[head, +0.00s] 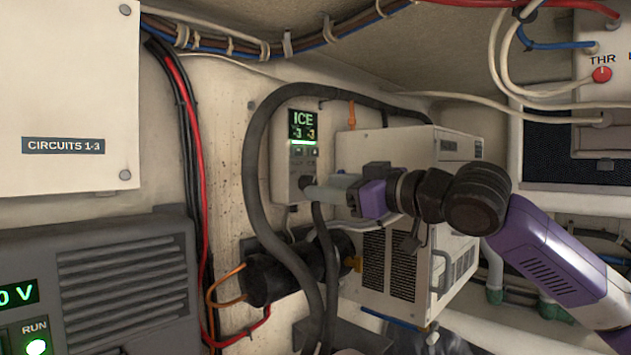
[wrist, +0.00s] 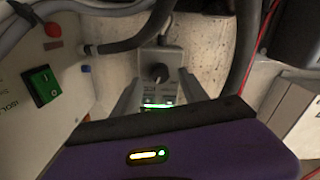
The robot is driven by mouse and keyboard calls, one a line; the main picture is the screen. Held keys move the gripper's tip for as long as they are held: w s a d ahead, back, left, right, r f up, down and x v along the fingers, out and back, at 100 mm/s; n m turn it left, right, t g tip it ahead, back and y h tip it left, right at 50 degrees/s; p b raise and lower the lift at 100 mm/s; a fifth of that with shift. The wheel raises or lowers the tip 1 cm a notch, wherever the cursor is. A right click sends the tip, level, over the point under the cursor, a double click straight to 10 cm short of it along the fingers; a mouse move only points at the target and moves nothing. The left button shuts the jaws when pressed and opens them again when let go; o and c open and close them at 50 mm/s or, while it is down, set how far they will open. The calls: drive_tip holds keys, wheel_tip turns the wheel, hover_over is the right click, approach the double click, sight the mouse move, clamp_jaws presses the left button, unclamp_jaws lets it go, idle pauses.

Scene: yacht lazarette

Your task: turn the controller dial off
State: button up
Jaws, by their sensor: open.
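The controller (head: 302,128) is a narrow grey box on the back wall, with a lit green display reading "ICE" and small figures below. Its dark round dial (head: 306,182) is low on its face, and the dial's pointer setting cannot be read.
A thick black hose (head: 256,170) loops left of and over the controller. A white vented unit (head: 400,270) stands close on the right, beneath my arm. The wrist view shows a green rocker switch (wrist: 40,85) and red button (wrist: 52,30) on a nearby panel.

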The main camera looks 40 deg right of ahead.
sight(308, 183)
drive_tip(key=w, duration=0.3)
drive_tip(key=shift+w+p, duration=0.1)
drive_tip(key=shift+p, duration=0.2)
clamp_jaws()
